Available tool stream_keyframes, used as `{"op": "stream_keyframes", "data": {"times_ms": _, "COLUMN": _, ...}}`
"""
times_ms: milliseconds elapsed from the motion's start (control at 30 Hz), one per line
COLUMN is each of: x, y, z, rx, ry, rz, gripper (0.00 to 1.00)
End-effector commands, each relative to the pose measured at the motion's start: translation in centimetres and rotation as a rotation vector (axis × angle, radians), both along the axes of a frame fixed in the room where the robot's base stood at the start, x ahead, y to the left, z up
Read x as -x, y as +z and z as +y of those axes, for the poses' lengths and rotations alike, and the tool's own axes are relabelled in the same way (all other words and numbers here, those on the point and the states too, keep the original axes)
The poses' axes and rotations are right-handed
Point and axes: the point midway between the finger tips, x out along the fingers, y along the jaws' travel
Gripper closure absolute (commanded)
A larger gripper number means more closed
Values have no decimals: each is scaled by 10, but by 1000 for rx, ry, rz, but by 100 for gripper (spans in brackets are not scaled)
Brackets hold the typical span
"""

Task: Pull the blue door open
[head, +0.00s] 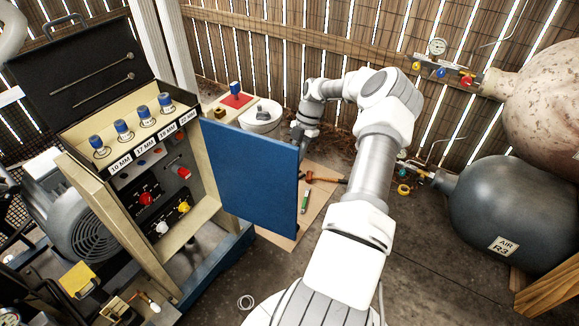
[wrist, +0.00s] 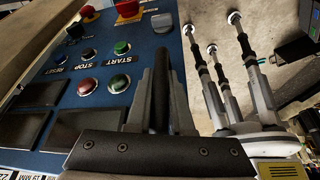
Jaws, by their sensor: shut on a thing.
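The blue door (head: 250,175) stands swung out from the cream cabinet (head: 93,180), so the cabinet's inside with its knobs and switches is open to view. In the head view my gripper (head: 299,146) is at the door's free edge, partly hidden behind it. In the wrist view the door's other face (wrist: 95,55) shows START, STOP and RESET buttons and dark screens. My gripper (wrist: 163,88) has its two fingers on either side of a dark upright handle (wrist: 162,75) and is shut on it.
A board with tools (head: 305,200) lies on the ground beyond the door. A dark air tank (head: 505,205) and a rusty tank (head: 550,100) stand at the right. A white round container (head: 260,117) is behind the door.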

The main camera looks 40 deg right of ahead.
Motion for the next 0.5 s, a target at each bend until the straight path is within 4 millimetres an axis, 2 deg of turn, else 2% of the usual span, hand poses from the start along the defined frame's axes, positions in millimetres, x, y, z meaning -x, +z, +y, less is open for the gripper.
{"op": "stream_keyframes", "data": {"times_ms": 500, "x": 1, "y": -1, "z": -8, "rx": 1, "ry": -12, "rz": 3, "gripper": 100}}
